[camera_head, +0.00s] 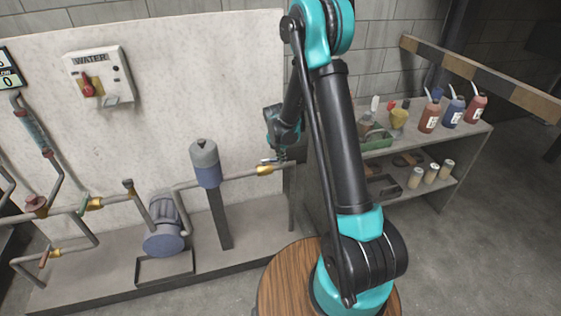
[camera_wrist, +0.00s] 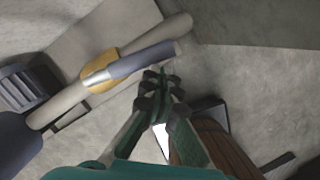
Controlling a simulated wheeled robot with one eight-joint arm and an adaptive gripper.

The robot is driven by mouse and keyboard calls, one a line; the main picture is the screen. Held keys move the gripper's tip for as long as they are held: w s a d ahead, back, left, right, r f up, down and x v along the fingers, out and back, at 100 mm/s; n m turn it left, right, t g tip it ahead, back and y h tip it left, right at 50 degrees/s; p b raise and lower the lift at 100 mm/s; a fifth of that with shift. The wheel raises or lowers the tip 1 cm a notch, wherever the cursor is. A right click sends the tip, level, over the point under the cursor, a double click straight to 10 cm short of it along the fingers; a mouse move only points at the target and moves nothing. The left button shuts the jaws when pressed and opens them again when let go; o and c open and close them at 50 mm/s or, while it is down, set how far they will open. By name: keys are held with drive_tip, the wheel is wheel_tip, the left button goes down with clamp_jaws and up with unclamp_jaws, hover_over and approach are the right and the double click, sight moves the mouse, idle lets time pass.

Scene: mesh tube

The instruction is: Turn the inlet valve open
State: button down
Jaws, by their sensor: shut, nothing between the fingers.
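The inlet valve (camera_head: 264,169) is a yellow fitting on the pale pipe, right of the grey-blue cylinder. In the wrist view, the yellow valve body (camera_wrist: 98,66) carries a lever with a blue-grey sleeve (camera_wrist: 146,58). The lever points to the upper right, at a small angle to the pipe. My gripper (camera_head: 280,156) is just above the valve's right side. In the wrist view my gripper's fingertips (camera_wrist: 157,78) are together, with nothing held. They lie beside the lever's outer half. I cannot tell whether they touch it.
The pipe (camera_head: 230,175) runs along a white wall panel (camera_head: 220,80). A pump (camera_head: 163,225) and the cylinder (camera_head: 205,163) stand to the left. A shelf (camera_head: 470,150) with bottles and cans is on the right. A WATER switch box (camera_head: 97,75) hangs on the panel.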

drive_tip(key=shift+w, duration=0.3)
idle(0.5)
